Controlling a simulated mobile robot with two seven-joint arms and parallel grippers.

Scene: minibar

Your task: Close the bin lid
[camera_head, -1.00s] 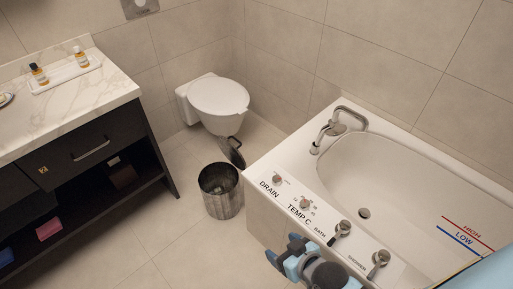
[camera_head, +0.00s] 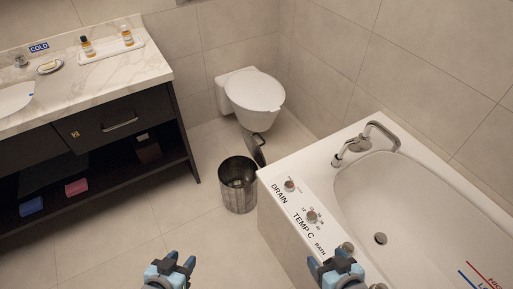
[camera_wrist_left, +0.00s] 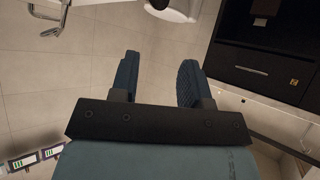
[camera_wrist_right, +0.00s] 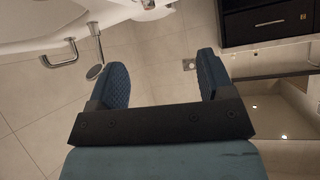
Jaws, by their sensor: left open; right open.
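The bin (camera_head: 238,190) is a dark, shiny metal cylinder standing upright on the floor, beside the near left corner of the bathtub. Its round dark lid (camera_head: 258,150) is open and stands up at the bin's back right side, below the toilet. My left gripper (camera_head: 180,260) is open and empty at the bottom of the head view, nearer than the bin and left of it. My right gripper (camera_head: 330,257) is open and empty at the bottom, right of the bin, in front of the tub's control panel. Neither gripper touches the bin or lid.
The white bathtub (camera_head: 300,240) with its knobs fills the right side. The toilet (camera_head: 254,92) stands behind the bin. A dark vanity (camera_head: 100,135) with a marble top stands at left.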

